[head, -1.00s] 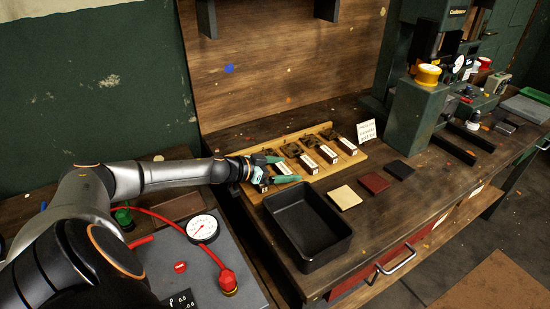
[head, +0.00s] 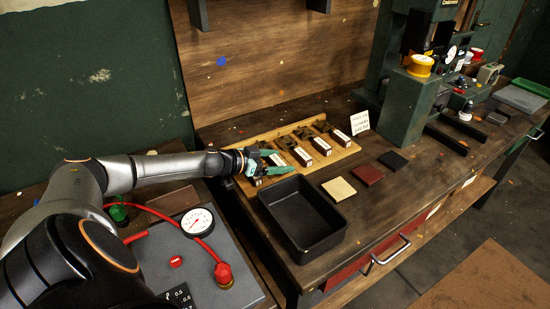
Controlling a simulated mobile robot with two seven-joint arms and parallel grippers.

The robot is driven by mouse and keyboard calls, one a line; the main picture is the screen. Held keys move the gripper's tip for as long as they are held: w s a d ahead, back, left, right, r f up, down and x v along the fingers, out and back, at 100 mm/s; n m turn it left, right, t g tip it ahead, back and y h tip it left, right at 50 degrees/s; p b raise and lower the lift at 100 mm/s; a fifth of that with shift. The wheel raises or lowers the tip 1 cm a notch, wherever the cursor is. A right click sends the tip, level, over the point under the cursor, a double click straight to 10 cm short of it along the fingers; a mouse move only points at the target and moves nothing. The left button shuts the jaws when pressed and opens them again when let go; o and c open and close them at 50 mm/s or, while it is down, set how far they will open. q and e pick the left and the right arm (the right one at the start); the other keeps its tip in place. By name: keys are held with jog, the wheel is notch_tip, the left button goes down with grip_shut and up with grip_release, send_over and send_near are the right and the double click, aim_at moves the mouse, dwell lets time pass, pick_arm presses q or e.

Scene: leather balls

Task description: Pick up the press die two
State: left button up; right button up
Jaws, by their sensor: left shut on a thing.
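The press dies stand in a row on a light wooden rack (head: 337,158), each a dark block with a white label on its front. My left gripper (head: 272,162) reaches in from the left, with its green fingers on either side of the second die from the left (head: 277,160). It is shut on that die, which appears to be still at its place in the row. The fingers and wrist hide most of it. The leftmost die (head: 257,181) is partly hidden below the fingers. My right gripper is out of view.
Free dies (head: 303,156) stand close on the right. A black tray (head: 337,238) lies just in front of the rack. Leather swatches (head: 339,189), a white card (head: 360,122) and a green press (head: 405,105) are farther right. A gauge (head: 197,222) with red hose is beneath my arm.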

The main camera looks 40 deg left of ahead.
pick_arm(q)
jog(key=shift+r, duration=0.55)
notch_tip(320, 180, up, 3)
jog(key=shift+f+p, duration=0.15)
jog(key=shift+p, duration=0.3)
jog(key=w+d+r+p, duration=0.1)
jog(key=d+r+p, duration=0.2)
jog(key=d+r, duration=0.55)
jog(key=w+d+r+p, duration=0.15)
jog(key=d+r, duration=0.35)
jog(key=d, duration=0.7)
jog(key=s+d+r+n+y, duration=0.3)
jog(key=s+d+r, duration=0.2)
jog(key=s+r, duration=0.4)
jog(key=shift+s+r+t+y+p, duration=0.3)
jog(key=shift+s+r+t, duration=0.1)
jog(key=shift+r, duration=0.5)
